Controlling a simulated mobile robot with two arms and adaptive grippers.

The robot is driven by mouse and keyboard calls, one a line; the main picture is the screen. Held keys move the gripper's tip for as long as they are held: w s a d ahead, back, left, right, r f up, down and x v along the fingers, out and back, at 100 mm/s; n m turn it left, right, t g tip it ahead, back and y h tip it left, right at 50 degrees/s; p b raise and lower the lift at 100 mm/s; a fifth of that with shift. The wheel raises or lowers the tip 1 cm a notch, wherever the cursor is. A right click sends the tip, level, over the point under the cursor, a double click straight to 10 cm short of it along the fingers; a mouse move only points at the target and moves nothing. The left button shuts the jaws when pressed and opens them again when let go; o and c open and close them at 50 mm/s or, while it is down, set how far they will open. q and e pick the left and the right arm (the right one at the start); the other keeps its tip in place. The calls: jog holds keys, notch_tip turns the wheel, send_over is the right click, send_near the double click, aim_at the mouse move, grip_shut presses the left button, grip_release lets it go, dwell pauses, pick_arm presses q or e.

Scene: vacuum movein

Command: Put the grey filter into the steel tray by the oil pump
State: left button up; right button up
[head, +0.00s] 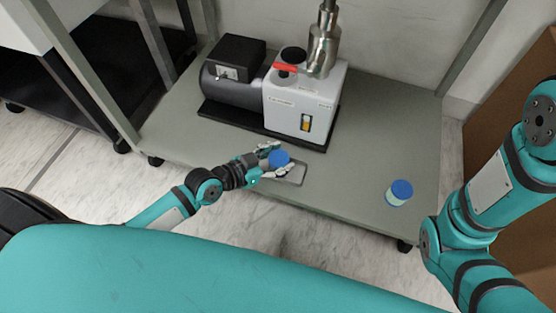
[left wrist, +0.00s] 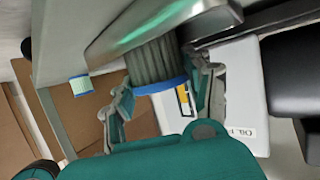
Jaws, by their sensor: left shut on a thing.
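The grey filter (left wrist: 153,62) has a ribbed grey body and a blue end cap (head: 279,158). My left gripper (head: 277,162) is shut on it, with one finger on each side. The steel tray (head: 298,178) lies on the shelf in front of the oil pump (head: 302,100), partly hidden by the gripper and filter. In the left wrist view the tray (left wrist: 115,38) shows right at the filter's far end; I cannot tell whether they touch. My right arm shows at the right of the head view, but its gripper is out of the picture.
A second, pale filter with a blue cap (head: 399,193) stands at the shelf's front right; it also shows in the left wrist view (left wrist: 80,86). The dark pump motor (head: 233,75) is beside the pump. A brown box (head: 500,90) stands at right. The shelf's right part is mostly free.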

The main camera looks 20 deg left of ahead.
pick_arm(q)
jog(key=o, duration=1.2)
jog(key=shift+f, duration=0.1)
